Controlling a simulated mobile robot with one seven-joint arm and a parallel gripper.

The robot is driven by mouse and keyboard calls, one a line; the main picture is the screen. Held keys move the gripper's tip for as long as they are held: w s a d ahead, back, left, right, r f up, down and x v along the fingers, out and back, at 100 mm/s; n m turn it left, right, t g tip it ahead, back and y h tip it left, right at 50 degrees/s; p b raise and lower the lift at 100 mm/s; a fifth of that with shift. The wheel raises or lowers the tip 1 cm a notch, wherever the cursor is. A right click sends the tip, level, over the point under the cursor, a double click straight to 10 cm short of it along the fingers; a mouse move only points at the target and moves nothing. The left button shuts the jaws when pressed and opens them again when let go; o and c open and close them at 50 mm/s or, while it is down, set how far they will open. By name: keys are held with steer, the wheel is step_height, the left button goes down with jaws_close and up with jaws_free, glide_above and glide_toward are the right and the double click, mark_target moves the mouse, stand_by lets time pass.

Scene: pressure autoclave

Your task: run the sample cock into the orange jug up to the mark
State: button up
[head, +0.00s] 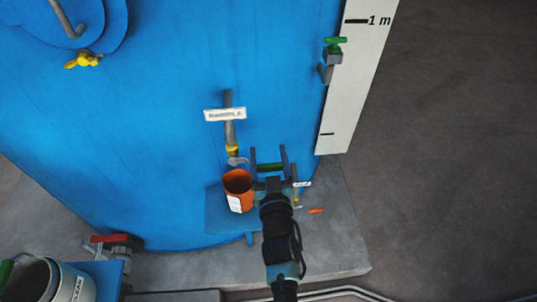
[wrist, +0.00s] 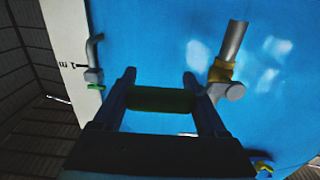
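The orange jug (head: 237,183) stands upright on a small blue shelf, with a white patch on its side. Its fill level and mark are not readable. The sample cock hangs above it: a grey pipe under a white label (head: 225,115), a yellow fitting (head: 232,150) and a grey body (head: 237,162), also in the wrist view (wrist: 235,92). Its green lever (head: 269,167) points sideways to the right. My gripper (head: 269,150) is just right of the jug, fingers wide apart. The lever (wrist: 162,99) lies across the gap between the fingers; contact is unclear.
The blue vessel wall (head: 160,130) rises behind. A labelled pipe (head: 297,193) and a small orange piece (head: 316,211) are right of my gripper. A bucket (head: 40,280) and red-handled valve (head: 110,239) are lower left. A green-handled cock (head: 335,42) sits by the white scale board (head: 355,70).

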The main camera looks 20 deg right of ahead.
jaws_close()
step_height(320, 180, down, 2)
steer(key=m, duration=0.3)
steer(key=shift+a+f, duration=0.1)
steer(key=shift+a, duration=0.05)
steer(key=o, duration=0.6)
jaws_free()
steer(key=shift+c, duration=0.2)
steer(key=v, duration=1.3)
